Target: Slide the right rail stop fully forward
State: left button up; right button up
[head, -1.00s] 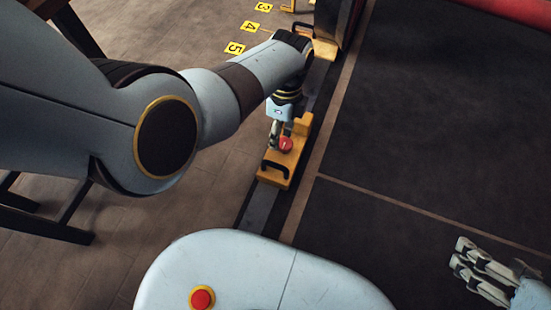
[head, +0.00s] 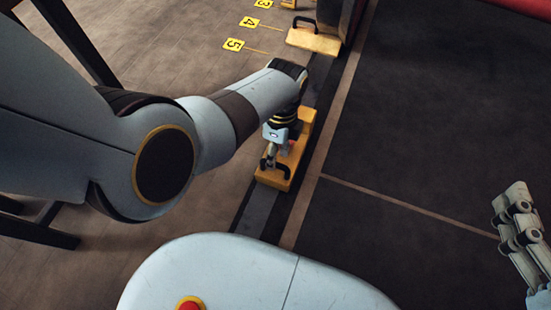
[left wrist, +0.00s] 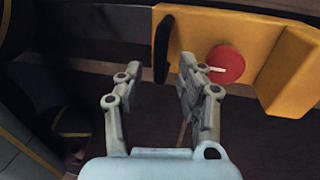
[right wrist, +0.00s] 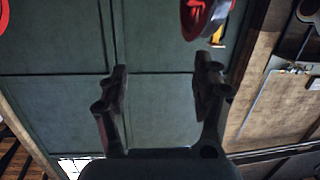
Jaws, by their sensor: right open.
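My left gripper (head: 270,154) is low over the handle end of the stop. In the left wrist view its fingers (left wrist: 158,72) are spread, with the black handle (left wrist: 163,48) between and just beyond the tips. I cannot tell whether they touch it. My right gripper (head: 512,208) is open and empty at the right edge of the head view.
Another yellow block (head: 315,41) with a black handle stands farther along the rail, by a dark upright. Yellow number markers (head: 233,44) lie on the floor to its left. A dark mat (head: 430,120) lies right of the rail.

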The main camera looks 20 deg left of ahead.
pick_arm(q)
jog(key=shift+s+f+b, duration=0.2)
jog(key=shift+f+b, duration=0.35)
jog(key=shift+f, duration=0.35)
pick_arm(e)
jog(key=w+r+t+y, duration=0.1)
jog(key=w+r+t, duration=0.2)
jog(key=r, duration=0.5)
jog(key=shift+w+a+r+n+t, duration=0.35)
jog(key=shift+w+a+n+t, duration=0.05)
jog(key=shift+a+t, duration=0.1)
pick_arm(q)
grip_shut()
